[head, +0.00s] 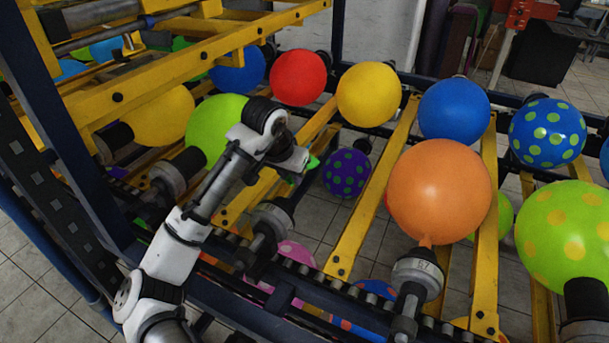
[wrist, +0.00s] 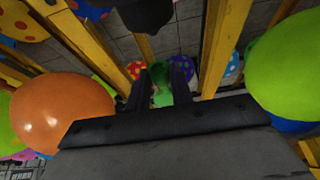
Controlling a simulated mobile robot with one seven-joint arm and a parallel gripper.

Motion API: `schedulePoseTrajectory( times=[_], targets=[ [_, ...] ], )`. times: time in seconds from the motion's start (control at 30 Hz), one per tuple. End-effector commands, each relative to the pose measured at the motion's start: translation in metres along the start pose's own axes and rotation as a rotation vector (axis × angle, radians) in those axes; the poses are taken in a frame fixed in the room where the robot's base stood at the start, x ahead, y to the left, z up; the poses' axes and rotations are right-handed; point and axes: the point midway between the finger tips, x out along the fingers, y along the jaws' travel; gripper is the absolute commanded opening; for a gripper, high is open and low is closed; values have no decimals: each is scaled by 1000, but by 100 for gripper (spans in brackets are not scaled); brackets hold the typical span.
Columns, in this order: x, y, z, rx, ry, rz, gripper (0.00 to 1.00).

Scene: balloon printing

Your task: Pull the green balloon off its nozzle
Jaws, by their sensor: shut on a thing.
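My gripper (wrist: 166,78) is shut on a small, limp green balloon (wrist: 162,97), whose green shows between the two dark fingers in the wrist view. In the head view, bits of this green balloon (head: 312,162) show at the end of my arm; the fingers there are mostly hidden. A nozzle (head: 268,222) with a grey collar stands below my gripper with no balloon on it. The held balloon appears apart from this nozzle.
A large inflated green balloon (head: 213,127) is at the left of my wrist, and an orange balloon (head: 438,192) sits on a nozzle at the right. Yellow bars (head: 372,190) run between the rows. A purple dotted balloon (head: 346,172) hangs beyond my gripper.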

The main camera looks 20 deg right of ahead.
Motion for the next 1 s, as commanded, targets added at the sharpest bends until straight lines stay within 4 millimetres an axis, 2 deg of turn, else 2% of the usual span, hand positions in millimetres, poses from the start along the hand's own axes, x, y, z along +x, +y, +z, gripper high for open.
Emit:
schedulePoseTrajectory(
  times=[0.03,0.1,1.0],
  targets=[
    [-9,0,-4,0,1,1,4],
    [-16,0,-7,0,1,1,4],
    [-94,0,-40,-1,0,0,4]
  ],
)
